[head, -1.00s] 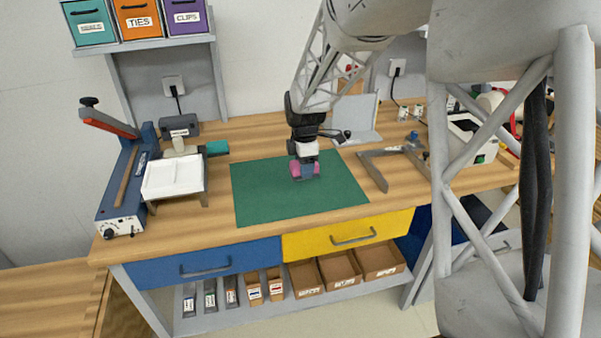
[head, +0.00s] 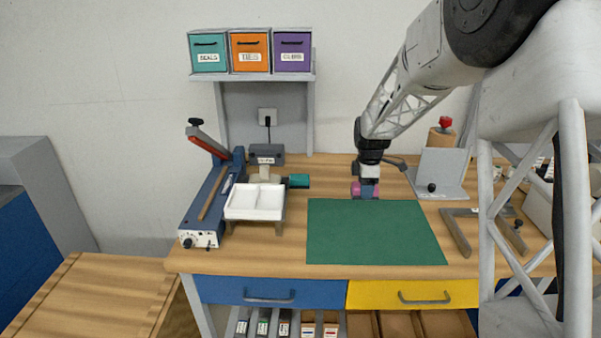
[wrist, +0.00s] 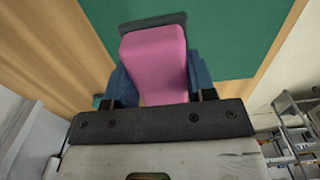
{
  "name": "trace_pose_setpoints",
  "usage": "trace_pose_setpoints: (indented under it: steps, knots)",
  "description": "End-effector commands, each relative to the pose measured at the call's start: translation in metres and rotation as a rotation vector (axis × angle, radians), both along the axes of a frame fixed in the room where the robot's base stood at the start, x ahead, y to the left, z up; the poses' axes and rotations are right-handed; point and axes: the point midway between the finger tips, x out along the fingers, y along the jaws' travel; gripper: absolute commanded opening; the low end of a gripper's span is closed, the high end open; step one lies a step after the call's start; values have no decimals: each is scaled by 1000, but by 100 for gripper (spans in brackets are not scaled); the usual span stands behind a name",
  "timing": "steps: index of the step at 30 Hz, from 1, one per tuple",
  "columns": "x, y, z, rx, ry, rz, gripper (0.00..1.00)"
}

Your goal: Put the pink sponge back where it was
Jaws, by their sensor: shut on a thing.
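The pink sponge (wrist: 155,60) is held between the blue fingers of my gripper (wrist: 158,85) in the wrist view. In the head view the sponge (head: 356,188) shows as a small pink patch at my gripper (head: 367,190), by the back edge of the green mat (head: 375,235). A dark strip lies along the sponge's far end in the wrist view. I cannot tell whether the sponge touches the surface below. The sponge's earlier place is not marked in these frames.
A white two-part tray (head: 255,214) stands left of the mat, beside a blue sealer (head: 212,205). A grey angled stand (head: 440,175) is behind right, and a grey square-shaped frame (head: 456,234) lies right. The mat is bare.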

Motion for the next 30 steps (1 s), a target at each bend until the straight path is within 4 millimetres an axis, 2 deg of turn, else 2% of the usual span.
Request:
trace_pose_setpoints:
  steps: [1,12,30]
  knots:
    - [11,4,0,0,-1,1,32]
    - [74,34,2,0,0,1,32]
    - [169,90,-6,0,1,1,32]
